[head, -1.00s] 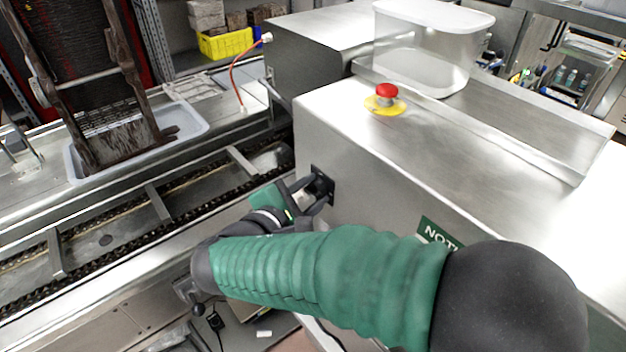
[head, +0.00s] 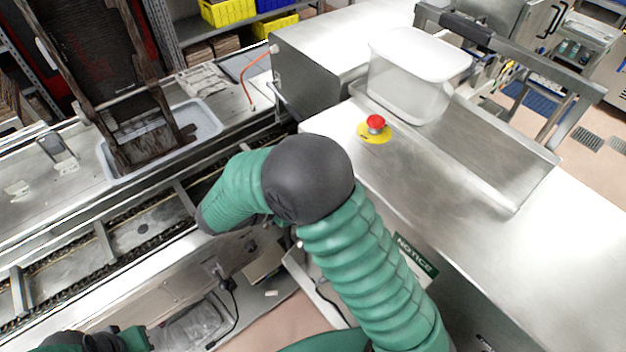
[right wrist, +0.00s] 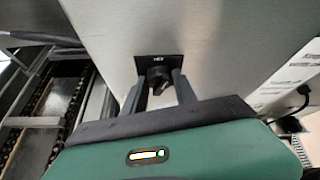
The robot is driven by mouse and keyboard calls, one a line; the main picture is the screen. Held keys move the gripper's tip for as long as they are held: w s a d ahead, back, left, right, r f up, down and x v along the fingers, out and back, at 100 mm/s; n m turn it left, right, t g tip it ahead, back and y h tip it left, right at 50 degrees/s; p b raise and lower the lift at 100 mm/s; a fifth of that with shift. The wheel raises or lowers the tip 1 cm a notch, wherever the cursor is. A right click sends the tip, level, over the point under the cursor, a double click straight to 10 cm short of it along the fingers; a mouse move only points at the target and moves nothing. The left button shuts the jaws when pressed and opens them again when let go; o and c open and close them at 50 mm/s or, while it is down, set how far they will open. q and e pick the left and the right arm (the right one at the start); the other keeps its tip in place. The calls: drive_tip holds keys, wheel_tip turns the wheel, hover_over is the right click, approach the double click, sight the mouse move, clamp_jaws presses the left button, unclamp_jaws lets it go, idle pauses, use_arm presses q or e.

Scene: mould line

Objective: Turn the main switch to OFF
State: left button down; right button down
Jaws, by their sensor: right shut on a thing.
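The main switch (right wrist: 158,74) is a black rotary knob on a dark square plate, set in the steel cabinet wall. It shows in the right wrist view. The small white lettering on its plate is too small to read, so I cannot tell the switch position. My right gripper (right wrist: 160,86) is shut on the knob, one dark finger on each side. In the head view my bent right arm hides the switch and the gripper. My left gripper is out of view.
A red emergency button (head: 376,122) on a yellow base and a clear plastic tub (head: 412,85) stand on the cabinet top (head: 430,170). A green NOTICE sign (head: 416,255) is on its side. A chain conveyor (head: 125,232) runs along the left, with a white tray (head: 205,122) beyond.

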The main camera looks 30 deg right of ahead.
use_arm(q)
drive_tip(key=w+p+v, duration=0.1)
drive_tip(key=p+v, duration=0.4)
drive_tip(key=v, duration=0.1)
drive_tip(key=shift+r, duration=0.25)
use_arm(e)
drive_tip(key=shift+w+a+f+n+g, duration=0.1)
drive_tip(key=shift+w+n+g, duration=0.05)
drive_tip(key=shift+n+g, duration=0.5)
drive_tip(key=shift+w+a+f+n+g, duration=0.1)
drive_tip(key=shift+n+g, duration=0.35)
drive_tip(key=shift+n, duration=0.3)
drive_tip(key=c, duration=1.2)
unclamp_jaws()
drive_tip(key=shift+c, duration=0.2)
drive_tip(key=shift+o, duration=1.2)
drive_tip(key=shift+w, duration=0.1)
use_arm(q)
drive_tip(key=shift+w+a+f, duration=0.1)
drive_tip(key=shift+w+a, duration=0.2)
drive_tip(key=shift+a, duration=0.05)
use_arm(e)
drive_tip(key=shift+a+r+h, duration=0.1)
drive_tip(key=shift+a+h, duration=0.1)
drive_tip(key=shift+h, duration=0.1)
drive_tip(key=shift+r, duration=0.1)
